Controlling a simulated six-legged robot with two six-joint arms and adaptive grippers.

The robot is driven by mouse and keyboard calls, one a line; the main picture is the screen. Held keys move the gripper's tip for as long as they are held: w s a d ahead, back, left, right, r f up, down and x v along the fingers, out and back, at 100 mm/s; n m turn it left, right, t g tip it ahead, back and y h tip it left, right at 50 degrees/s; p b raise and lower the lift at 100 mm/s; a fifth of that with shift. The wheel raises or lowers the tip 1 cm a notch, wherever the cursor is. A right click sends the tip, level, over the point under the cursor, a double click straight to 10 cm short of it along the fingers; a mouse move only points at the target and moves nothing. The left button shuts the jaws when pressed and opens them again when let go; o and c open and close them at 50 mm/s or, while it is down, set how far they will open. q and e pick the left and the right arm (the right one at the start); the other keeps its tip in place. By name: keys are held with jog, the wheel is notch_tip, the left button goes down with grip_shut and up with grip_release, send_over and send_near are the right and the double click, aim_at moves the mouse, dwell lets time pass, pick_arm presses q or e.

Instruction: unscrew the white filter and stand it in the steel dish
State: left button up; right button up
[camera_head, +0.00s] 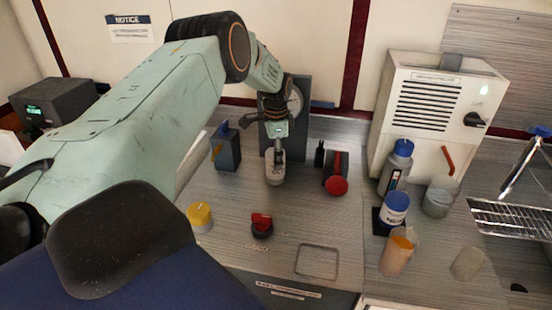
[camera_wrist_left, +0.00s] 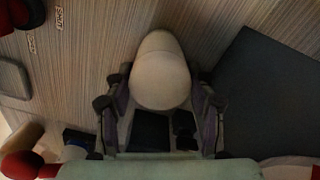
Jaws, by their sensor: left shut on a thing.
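The white filter (camera_head: 275,168) is a pale rounded cylinder in front of the upright grey panel with a round gauge. My left gripper (camera_head: 279,152) is over its upper end, shut on it. In the left wrist view the filter (camera_wrist_left: 160,70) sits between the two dark fingers of my left gripper (camera_wrist_left: 160,103), its rounded end pointing away. I cannot tell whether the filter is still threaded to anything. A shallow square steel dish (camera_head: 318,262) lies at the front of the counter and looks empty. It also shows at the left wrist view's edge (camera_wrist_left: 13,78). My right gripper is not in view.
A red knob (camera_head: 262,226) and a yellow-capped jar (camera_head: 200,216) stand left of the dish. A red cylinder (camera_head: 336,184) lies right of the filter. Several bottles and cups stand by the white cabinet (camera_head: 436,115). A dark blue box (camera_head: 226,150) is left of the panel.

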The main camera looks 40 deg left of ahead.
pick_arm(q)
jog(key=n+p, duration=0.1)
jog(key=n, duration=0.3)
jog(key=shift+s+a+n, duration=0.1)
jog(key=shift+n, duration=0.2)
jog(key=n+p, duration=0.1)
jog(key=n, duration=0.2)
jog(key=shift+n, duration=0.3)
jog(key=shift+n+p, duration=0.35)
jog(key=shift+n, duration=0.65)
jog(key=o, duration=1)
